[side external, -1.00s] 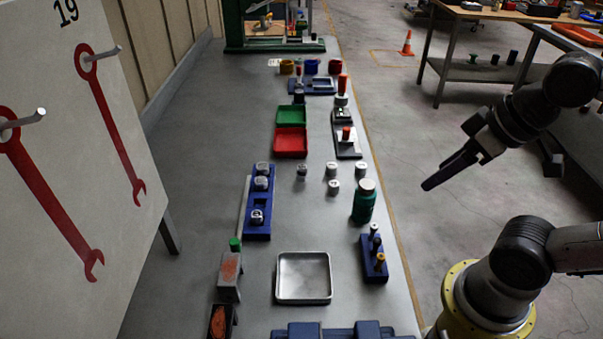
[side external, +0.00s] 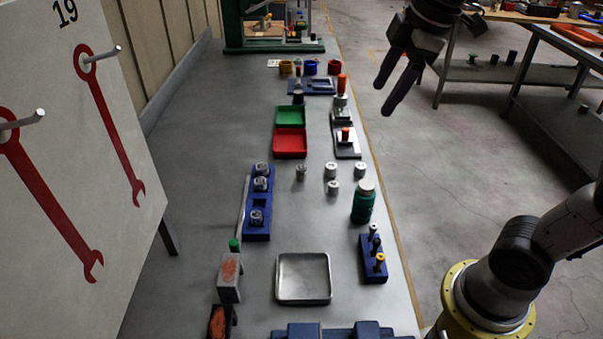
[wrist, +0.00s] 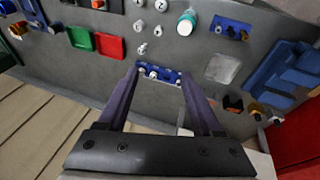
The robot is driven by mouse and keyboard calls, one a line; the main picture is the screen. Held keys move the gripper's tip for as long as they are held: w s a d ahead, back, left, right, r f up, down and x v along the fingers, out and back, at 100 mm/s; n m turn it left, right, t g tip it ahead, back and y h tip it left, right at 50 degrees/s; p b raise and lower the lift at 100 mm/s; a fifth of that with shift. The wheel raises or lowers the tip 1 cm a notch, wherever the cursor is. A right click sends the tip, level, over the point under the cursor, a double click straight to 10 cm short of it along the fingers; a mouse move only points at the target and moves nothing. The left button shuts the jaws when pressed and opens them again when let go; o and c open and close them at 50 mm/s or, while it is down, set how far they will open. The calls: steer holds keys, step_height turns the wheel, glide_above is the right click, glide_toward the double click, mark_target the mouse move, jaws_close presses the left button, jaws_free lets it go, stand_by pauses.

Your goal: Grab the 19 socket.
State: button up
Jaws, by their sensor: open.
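Several metal sockets are in view, and no size marks on them can be read. Some sit in a blue socket rail (side external: 258,226) on the left side of the bench; it also shows in the wrist view (wrist: 172,77), beyond and between my fingertips. Loose silver sockets stand right of the rail, among them one socket (side external: 300,172) nearest it and another socket (side external: 334,187) further right. My gripper (side external: 383,101) is open and empty, held in the air by the bench's right edge in the side view. Its two fingers (wrist: 158,70) are spread apart in the wrist view.
A green bin (side external: 291,116) and a red bin (side external: 290,143) lie behind the rail. A green bottle (side external: 363,204) stands right of the loose sockets. An empty metal tray (side external: 303,277) is in front. A board (side external: 75,200) with red wrench shapes stands at the left.

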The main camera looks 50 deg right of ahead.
steer(key=w+n+g, duration=0.1)
steer(key=w+n, duration=0.1)
steer(key=w, duration=0.5)
steer(key=n+g, duration=0.2)
steer(key=g, duration=0.1)
glide_above(301, 167)
step_height(301, 167, down, 20)
steer(key=shift+s+a+f, duration=0.1)
steer(key=shift+s+f, duration=0.05)
steer(key=shift+f, duration=2.95)
jaws_close()
